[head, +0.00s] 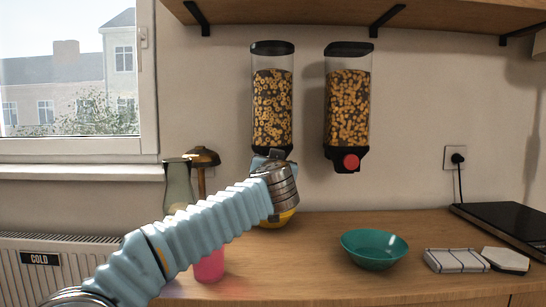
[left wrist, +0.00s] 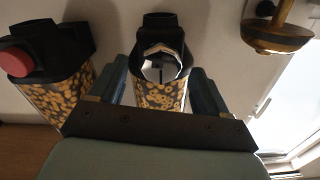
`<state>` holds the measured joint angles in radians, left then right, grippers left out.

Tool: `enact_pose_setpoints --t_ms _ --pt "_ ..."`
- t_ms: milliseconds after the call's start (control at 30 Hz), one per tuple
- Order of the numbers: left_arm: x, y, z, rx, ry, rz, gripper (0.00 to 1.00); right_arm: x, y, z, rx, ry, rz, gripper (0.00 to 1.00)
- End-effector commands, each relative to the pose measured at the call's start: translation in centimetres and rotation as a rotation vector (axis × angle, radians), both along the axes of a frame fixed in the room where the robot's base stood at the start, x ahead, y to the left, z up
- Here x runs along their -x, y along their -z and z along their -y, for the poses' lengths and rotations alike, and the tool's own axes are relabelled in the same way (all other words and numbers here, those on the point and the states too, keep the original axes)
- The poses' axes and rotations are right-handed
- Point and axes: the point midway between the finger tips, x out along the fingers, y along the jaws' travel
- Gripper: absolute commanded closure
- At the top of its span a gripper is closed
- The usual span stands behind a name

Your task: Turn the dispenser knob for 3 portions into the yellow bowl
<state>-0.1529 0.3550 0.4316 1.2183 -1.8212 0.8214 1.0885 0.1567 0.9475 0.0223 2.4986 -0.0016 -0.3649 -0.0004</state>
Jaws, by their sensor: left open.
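The left dispenser (head: 272,105) hangs on the wall, filled with ring-shaped cereal and dark pieces. Its lower outlet is hidden behind my left gripper (head: 271,158) in the head view. In the left wrist view, a shiny silver knob (left wrist: 162,62) on this dispenser lies between the two spread fingers of my left gripper (left wrist: 162,78). The gripper is open; I cannot tell whether a finger touches the knob. The yellow bowl (head: 285,219) stands on the counter below this dispenser, mostly hidden by my left arm. My right gripper is not in view.
A second dispenser (head: 348,105) with a red knob (head: 351,162) hangs to the right. A teal bowl (head: 375,250), folded cloth (head: 455,261) and pink cup (head: 209,265) are on the counter (head: 330,222). A glass vase (head: 178,185) and brass lamp (head: 204,158) stand left. A shelf (head: 300,12) is above.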

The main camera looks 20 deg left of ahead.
Motion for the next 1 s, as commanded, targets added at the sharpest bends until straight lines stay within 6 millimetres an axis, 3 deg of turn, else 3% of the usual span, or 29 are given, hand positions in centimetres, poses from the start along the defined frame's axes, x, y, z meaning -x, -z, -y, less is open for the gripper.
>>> enact_pose_setpoints --t_ms 133,433,800,1000 --pt "-1.08 -0.02 -0.31 0.001 0.0 -0.001 0.23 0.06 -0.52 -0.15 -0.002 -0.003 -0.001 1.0" --pt "-1.22 0.07 -0.35 0.0 0.0 0.0 0.25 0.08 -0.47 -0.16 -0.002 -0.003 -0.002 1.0" --pt "-1.2 0.05 -0.35 0.0 0.0 0.0 0.79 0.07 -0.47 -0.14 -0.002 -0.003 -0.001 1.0" --pt "-1.19 0.07 -0.35 -0.013 0.0 -0.004 0.79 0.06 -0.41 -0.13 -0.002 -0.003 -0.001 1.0"
